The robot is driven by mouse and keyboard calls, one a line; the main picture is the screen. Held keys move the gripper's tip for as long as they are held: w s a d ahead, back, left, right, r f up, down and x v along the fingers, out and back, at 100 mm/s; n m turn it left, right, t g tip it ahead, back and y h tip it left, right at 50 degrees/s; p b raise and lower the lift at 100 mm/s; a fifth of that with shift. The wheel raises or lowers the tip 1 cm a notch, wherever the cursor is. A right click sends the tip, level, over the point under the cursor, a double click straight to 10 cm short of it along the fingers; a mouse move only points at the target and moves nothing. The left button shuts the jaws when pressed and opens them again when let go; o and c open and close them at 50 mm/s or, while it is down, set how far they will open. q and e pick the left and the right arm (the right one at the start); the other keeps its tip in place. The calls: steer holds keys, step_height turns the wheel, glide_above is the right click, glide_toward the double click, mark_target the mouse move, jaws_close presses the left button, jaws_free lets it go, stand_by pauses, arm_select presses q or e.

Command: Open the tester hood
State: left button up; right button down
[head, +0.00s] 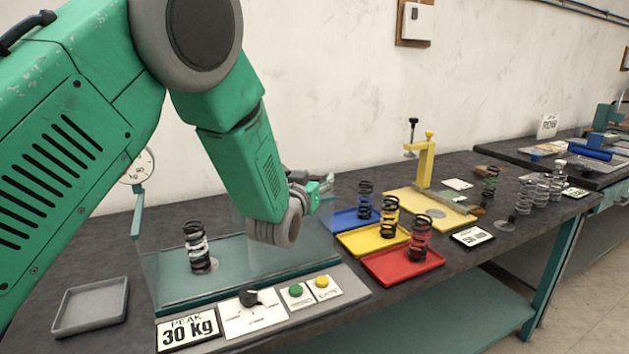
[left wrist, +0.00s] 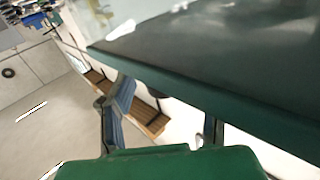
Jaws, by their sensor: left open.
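The tester hood (head: 168,262) is a clear, glass-like cover standing over the tester's teal base (head: 185,298). A dark coil spring (head: 196,248) stands upright inside it. My left arm passes in front of and above the hood and hides part of it. My left gripper (head: 318,188) is open, near the hood's right end; I cannot tell whether it touches it. In the left wrist view the open fingers (left wrist: 165,115) show beside a dark surface with a green edge (left wrist: 200,92), which I cannot identify surely. My right gripper is out of view.
A control strip with a peak display (head: 187,331), a black knob and green and yellow buttons runs along the front. A grey tray (head: 91,305) lies at the left. Blue, yellow and red trays (head: 405,266) with springs stand right of the tester, near a yellow press (head: 425,160).

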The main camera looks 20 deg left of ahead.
arm_select(q)
steer(key=shift+d, duration=0.15)
steer(key=shift+s+a, duration=0.25)
steer(key=shift+s, duration=0.3)
steer(key=s+d, duration=0.1)
steer(key=s, duration=1)
steer(key=shift+d, duration=0.3)
steer(key=shift+w+a, duration=0.1)
steer(key=shift+a, duration=0.05)
